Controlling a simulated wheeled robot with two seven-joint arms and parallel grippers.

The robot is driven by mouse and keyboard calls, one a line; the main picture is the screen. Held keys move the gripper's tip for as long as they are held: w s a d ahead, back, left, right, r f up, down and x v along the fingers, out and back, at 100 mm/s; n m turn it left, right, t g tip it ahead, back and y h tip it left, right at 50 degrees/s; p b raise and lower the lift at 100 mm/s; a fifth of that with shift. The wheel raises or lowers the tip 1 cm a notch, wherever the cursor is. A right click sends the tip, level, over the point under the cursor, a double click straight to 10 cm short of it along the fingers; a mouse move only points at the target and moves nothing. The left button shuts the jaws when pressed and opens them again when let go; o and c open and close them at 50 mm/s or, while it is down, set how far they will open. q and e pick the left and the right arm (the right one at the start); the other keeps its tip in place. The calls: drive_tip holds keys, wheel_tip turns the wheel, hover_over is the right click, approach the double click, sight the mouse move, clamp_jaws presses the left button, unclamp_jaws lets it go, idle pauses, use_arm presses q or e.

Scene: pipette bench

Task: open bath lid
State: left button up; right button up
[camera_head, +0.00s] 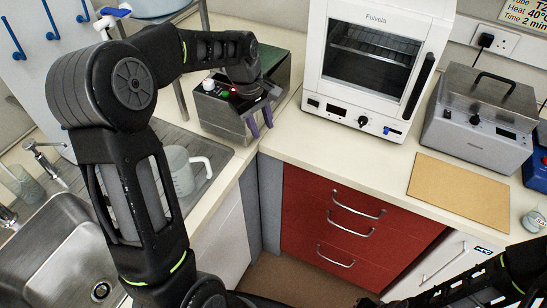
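The bath (470,140) is a steel box with dials and a small display on its front, on the right part of the counter. Its lid (488,92) lies flat and shut on top, with a black handle (497,78). My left gripper (261,121) is far to the left of the bath, at the front of a grey device with a green top. Its two purple fingertips are apart with nothing visible between them. My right arm (450,284) shows at the lower right; its gripper is not in view.
The white oven (378,60) stands between the grey device (222,112) and the bath. A tan board (459,192) lies in front of the bath. A sink (50,250) and a jug (179,170) are at left. A blue item (540,165) is right of the bath.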

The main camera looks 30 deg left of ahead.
use_arm(q)
drive_tip(key=s+d+f+m, duration=0.1)
drive_tip(key=d+f, duration=0.3)
drive_tip(key=f, duration=0.4)
drive_tip(key=shift+s+d+f+m+h, duration=0.2)
drive_tip(key=shift+f+m+h, duration=0.1)
drive_tip(key=shift+f+m, duration=0.15)
